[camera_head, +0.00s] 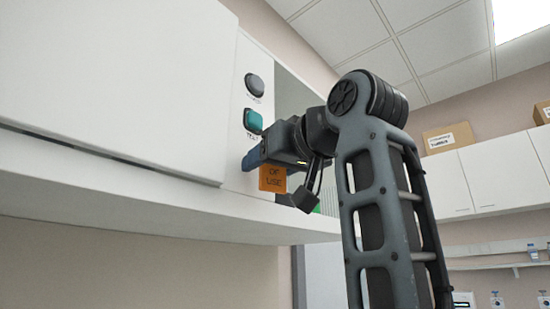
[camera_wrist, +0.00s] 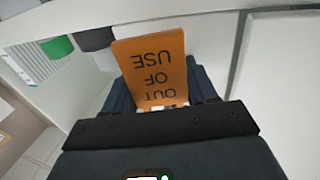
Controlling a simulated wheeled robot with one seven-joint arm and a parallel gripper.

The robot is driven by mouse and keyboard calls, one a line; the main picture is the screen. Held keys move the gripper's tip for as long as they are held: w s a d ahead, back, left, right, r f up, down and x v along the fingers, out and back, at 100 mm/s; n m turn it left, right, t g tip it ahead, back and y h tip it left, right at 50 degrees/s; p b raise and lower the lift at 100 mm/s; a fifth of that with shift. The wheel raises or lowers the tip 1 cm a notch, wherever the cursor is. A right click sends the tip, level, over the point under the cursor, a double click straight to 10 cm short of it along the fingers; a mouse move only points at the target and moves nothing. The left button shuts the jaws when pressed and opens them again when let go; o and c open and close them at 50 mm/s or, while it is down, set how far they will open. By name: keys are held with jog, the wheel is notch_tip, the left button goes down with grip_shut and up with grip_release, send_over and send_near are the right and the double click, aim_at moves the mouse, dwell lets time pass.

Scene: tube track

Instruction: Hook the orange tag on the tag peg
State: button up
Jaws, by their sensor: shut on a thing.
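The orange tag (camera_head: 272,179) hangs at the tip of my gripper (camera_head: 254,157), close to the white cabinet front, and its lettering is partly hidden in the head view. In the wrist view the orange tag (camera_wrist: 155,62) reads "OUT OF USE" upside down. It stands between the two dark blue fingers of my gripper (camera_wrist: 160,88), which is shut on the tag's near end. I cannot make out the tag peg in either view. I cannot tell whether the tag touches the panel.
A grey round knob (camera_head: 254,85) and a teal button (camera_head: 253,121) sit on the narrow panel above my gripper. A large white cabinet door (camera_head: 120,80) is to the left.

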jog(key=shift+w+a+f, duration=0.2)
jog(key=shift+a, duration=0.25)
jog(key=shift+w+a+f, duration=0.2)
jog(key=shift+a, duration=0.25)
jog(key=o, duration=1.1)
jog(key=shift+d, duration=0.15)
jog(key=shift+s+d+f+b, duration=0.2)
jog(key=shift+s+f+b, duration=0.1)
jog(key=shift+s+b, duration=0.2)
jog(key=v, duration=0.2)
jog(key=r+b+v, duration=0.1)
jog(key=v, duration=0.2)
jog(key=d+b+v, duration=0.1)
jog(key=v, duration=0.2)
jog(key=shift+w+d+r, duration=0.1)
jog(key=shift+w+r, duration=0.05)
jog(key=shift+w, duration=0.15)
